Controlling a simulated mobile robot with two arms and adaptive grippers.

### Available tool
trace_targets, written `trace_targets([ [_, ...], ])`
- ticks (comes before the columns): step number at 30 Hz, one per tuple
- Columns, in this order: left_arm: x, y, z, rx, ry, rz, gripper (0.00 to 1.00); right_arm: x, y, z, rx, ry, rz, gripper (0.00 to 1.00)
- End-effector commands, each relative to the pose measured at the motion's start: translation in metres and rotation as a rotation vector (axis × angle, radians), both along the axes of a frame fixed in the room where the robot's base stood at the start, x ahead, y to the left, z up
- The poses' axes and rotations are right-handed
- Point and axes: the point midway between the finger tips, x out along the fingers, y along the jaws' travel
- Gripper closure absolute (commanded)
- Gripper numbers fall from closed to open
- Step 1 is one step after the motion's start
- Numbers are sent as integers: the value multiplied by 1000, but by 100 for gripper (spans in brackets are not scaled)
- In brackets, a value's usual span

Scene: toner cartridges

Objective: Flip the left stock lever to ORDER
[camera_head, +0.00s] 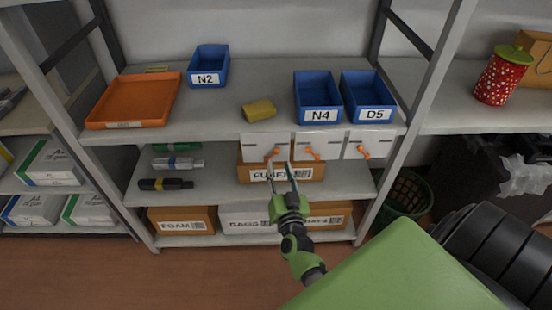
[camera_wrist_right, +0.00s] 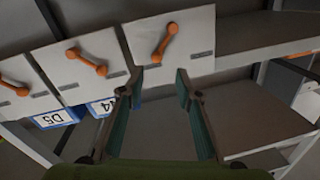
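The left stock lever (camera_head: 272,154) is orange, on the leftmost of three white plates along the shelf's front edge. It slants up to the right, while the middle lever (camera_head: 313,153) and right lever (camera_head: 363,151) slant down to the right. My right gripper (camera_head: 279,170) is open and empty, its fingertips just below and in front of the left lever. In the right wrist view, which is turned over, the left lever (camera_wrist_right: 165,42) lies beyond the open fingers (camera_wrist_right: 160,78), apart from them. Markings on the plate are too small to read. My left gripper is out of view.
Blue bins N4 (camera_head: 318,95) and D5 (camera_head: 367,95) stand above the levers. A yellow sponge-like block (camera_head: 259,110) and an orange tray (camera_head: 135,100) share that shelf. A FUSER box (camera_head: 250,172) sits below, behind the gripper. A green basket (camera_head: 408,193) stands at right.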

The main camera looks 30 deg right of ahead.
Motion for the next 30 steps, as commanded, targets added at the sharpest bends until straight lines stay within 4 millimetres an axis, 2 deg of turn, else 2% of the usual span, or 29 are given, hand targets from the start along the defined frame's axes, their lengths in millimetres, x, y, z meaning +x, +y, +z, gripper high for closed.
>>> trace_targets([
  [3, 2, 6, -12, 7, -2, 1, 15, 23, -11, -2, -1, -4, -1, 68],
  [9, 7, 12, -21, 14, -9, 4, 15, 49, -23, -2, -1, 0, 0, 68],
  [15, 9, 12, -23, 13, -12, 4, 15, 59, -27, 0, 0, 0, 1, 68],
  [22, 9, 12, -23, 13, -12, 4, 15, 59, -27, 0, 0, 1, 1, 68],
  [23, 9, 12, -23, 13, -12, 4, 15, 59, -27, 0, 0, 1, 1, 71],
  [26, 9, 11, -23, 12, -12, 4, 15, 59, -27, 0, -1, 1, 1, 97],
  [27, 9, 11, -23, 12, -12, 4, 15, 59, -27, 0, -1, 1, 1, 100],
  [30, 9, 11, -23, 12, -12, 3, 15, 59, -27, -1, 0, 2, 2, 100],
])
